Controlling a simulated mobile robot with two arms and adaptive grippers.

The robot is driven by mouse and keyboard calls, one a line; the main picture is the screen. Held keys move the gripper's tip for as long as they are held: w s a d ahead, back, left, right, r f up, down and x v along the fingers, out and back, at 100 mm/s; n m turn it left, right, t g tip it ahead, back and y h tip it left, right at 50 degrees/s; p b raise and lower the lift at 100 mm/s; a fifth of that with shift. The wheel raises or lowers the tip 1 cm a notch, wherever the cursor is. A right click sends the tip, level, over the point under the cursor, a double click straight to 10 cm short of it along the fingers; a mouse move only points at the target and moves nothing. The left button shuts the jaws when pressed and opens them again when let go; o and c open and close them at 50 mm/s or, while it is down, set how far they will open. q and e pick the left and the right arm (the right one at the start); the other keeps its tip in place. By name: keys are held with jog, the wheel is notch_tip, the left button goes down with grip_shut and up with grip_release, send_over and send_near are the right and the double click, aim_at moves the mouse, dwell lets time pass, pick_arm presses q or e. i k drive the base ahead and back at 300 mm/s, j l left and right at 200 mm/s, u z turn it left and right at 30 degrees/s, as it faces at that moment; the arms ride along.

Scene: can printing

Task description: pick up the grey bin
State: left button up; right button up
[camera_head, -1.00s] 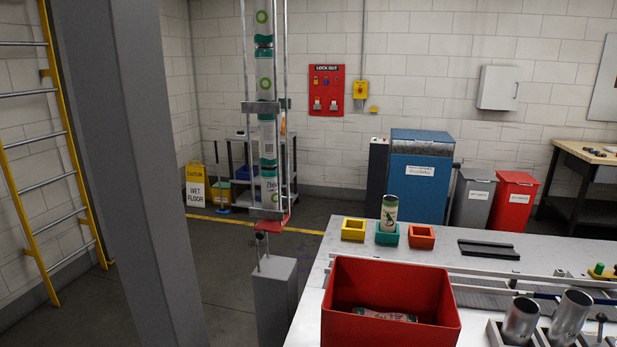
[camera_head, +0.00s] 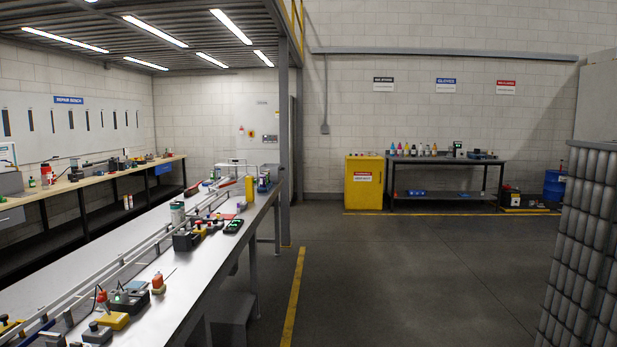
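No grey bin shows in the current head view. Neither of my grippers is in view. The view looks along a long work table (camera_head: 165,310) on the left and out over open floor on the right.
A yellow cabinet (camera_head: 364,183) and a dark bench (camera_head: 445,199) with bottles stand at the far wall. A rack of stacked grey cylinders (camera_head: 585,250) stands at the right edge. A repair bench (camera_head: 95,190) lines the left wall. The floor (camera_head: 410,275) between is clear.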

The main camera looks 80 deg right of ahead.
aim_at(276, 170)
jog(key=z, duration=2.55)
jog(key=i+l+z, duration=0.15)
jog(key=i+z, duration=0.25)
jog(key=i, duration=0.55)
jog(key=i+z, duration=0.1)
jog(key=i, duration=4.35)
jog(key=i+u, duration=0.3)
jog(key=i, duration=0.2)
jog(key=i+l+u, duration=0.3)
jog(key=i, duration=0.2)
jog(key=i+l+u, duration=0.3)
jog(key=i, duration=0.2)
jog(key=i+l+u, duration=0.3)
jog(key=i, duration=0.15)
